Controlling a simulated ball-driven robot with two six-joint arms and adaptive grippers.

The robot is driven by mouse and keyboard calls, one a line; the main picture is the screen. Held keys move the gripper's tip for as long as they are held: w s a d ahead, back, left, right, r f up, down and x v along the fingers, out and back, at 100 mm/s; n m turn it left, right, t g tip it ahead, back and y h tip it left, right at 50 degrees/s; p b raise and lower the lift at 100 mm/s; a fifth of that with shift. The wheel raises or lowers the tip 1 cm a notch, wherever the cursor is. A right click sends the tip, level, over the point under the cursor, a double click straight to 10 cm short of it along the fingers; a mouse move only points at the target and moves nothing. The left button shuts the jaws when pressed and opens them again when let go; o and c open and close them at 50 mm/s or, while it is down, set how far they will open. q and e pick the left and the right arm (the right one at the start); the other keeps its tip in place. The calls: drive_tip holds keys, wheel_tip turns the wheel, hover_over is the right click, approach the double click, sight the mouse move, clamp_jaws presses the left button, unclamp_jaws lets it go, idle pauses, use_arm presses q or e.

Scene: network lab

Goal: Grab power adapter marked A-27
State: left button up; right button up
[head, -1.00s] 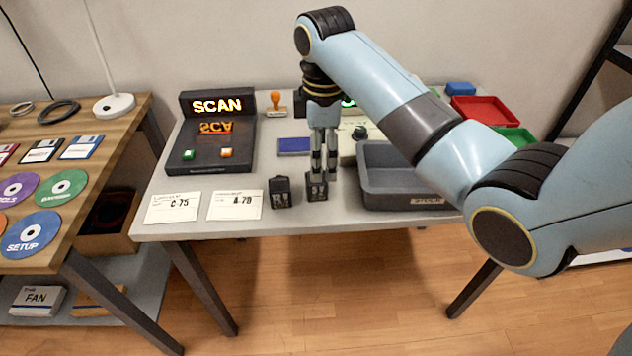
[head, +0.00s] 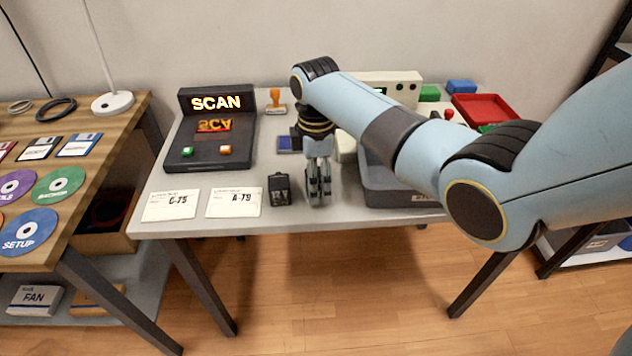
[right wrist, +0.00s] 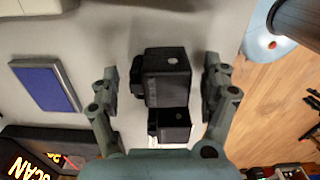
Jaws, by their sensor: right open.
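Two black power adapters stand near the front edge of the grey table. The left adapter (head: 279,189) shows beside my right gripper in the head view; its marking is too small to read. The other adapter (right wrist: 167,78) is almost wholly hidden behind the gripper in the head view. My right gripper (head: 319,196) points straight down around it. In the right wrist view, the open fingers (right wrist: 163,84) stand on either side of this adapter with a gap at each side. The left adapter (right wrist: 171,126) lies just below it there. I cannot read A-27 on either. My left gripper is out of view.
Cards C-75 (head: 170,205) and A-79 (head: 234,202) lie left of the adapters. A black scanner (head: 211,155) stands behind them. A grey bin (head: 385,190) is close on the gripper's right, partly under my arm. A blue pad (right wrist: 45,85) lies behind.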

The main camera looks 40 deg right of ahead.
drive_tip(key=c, duration=1.4)
